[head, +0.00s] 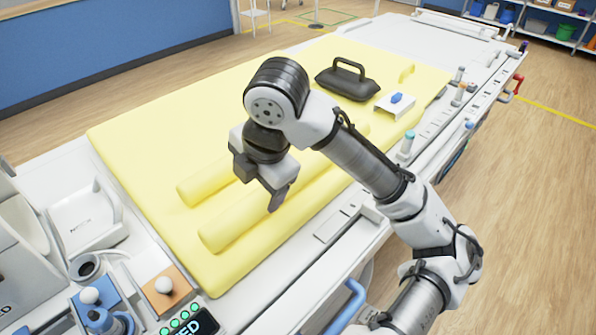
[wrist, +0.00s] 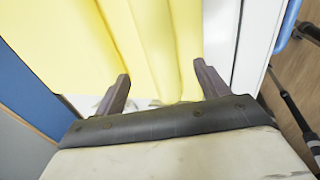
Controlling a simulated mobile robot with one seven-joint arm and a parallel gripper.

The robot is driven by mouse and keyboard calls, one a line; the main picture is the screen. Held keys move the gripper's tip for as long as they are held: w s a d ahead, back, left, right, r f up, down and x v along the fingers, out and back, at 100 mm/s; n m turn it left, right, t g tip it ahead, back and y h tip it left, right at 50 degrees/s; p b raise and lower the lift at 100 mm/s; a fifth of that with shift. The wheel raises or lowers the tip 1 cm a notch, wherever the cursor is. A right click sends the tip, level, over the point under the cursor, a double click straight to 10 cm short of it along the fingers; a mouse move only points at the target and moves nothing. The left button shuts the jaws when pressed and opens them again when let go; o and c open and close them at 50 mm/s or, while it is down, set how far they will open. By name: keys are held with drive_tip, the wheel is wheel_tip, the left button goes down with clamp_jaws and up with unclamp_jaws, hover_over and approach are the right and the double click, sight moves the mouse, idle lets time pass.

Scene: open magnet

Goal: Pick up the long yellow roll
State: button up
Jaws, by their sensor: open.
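Two long yellow rolls lie side by side on a yellow mat (head: 130,140). The front roll (head: 222,232) runs under my gripper, and its middle is partly hidden by it. The rear roll (head: 200,186) lies just behind, also partly covered by my arm. I cannot tell which one is the longer. My gripper (head: 271,192) points down over the front roll. In the wrist view its two fingers (wrist: 162,72) are apart, with yellow roll surface (wrist: 150,45) showing between and beyond them. Nothing is held. Whether the fingers touch a roll is unclear.
A dark bag-like object with a handle (head: 347,82) and a small white stand with a blue piece (head: 395,102) sit farther back on the mat. Small bottles (head: 406,142) line the table's right edge. White and blue equipment (head: 90,295) fills the near left. The mat's left side is bare.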

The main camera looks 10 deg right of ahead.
sight(250, 204)
drive_tip(key=shift+a+p+x, duration=0.15)
drive_tip(key=shift+p+x, duration=0.1)
drive_tip(key=shift+x, duration=1.75)
drive_tip(key=shift+a+p+x, duration=0.1)
drive_tip(key=shift+p+x, duration=0.1)
drive_tip(key=shift+x, duration=1.8)
drive_tip(key=shift+s, duration=0.2)
drive_tip(key=c, duration=1.1)
drive_tip(key=shift+r, duration=0.1)
